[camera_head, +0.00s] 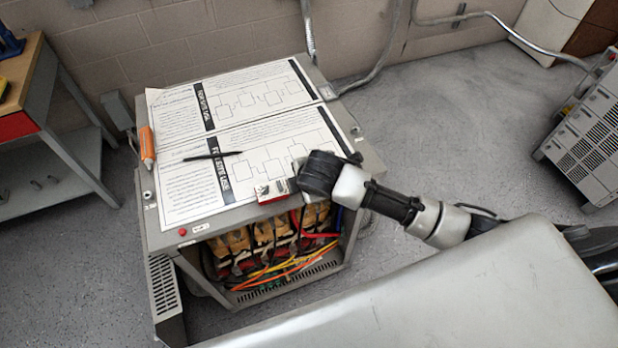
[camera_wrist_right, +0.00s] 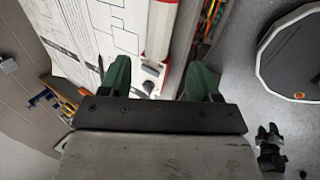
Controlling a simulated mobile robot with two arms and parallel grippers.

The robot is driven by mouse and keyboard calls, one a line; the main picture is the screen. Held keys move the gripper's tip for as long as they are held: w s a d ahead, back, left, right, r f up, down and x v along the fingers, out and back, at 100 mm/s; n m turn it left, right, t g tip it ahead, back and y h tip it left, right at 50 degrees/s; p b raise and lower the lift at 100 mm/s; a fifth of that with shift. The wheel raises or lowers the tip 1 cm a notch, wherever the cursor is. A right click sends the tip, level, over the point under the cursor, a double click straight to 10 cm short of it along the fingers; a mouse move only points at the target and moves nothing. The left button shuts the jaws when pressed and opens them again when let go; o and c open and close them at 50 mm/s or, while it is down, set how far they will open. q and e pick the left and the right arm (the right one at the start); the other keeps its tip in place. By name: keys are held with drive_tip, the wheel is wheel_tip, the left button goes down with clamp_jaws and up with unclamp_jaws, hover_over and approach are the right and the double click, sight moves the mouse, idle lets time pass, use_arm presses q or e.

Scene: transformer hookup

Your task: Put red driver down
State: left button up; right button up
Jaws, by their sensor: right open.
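A red-and-white handle-like piece (camera_wrist_right: 162,28), probably the red driver, lies along the cabinet top's front edge in the wrist view. Its near end is by my open right fingertips (camera_wrist_right: 159,78), with no finger closed on it.
The cabinet top (camera_head: 215,222) carries printed diagram sheets (camera_head: 265,125), a black pen-like tool (camera_head: 212,156) and an orange-handled tool (camera_head: 147,147). A red button (camera_head: 182,232) is at the front left. Wires (camera_head: 285,265) show in the open front. A dark claw-like part, possibly my left gripper, appears in the wrist view (camera_wrist_right: 269,145).

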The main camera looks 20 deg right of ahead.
drive_tip(key=shift+v, duration=2.65)
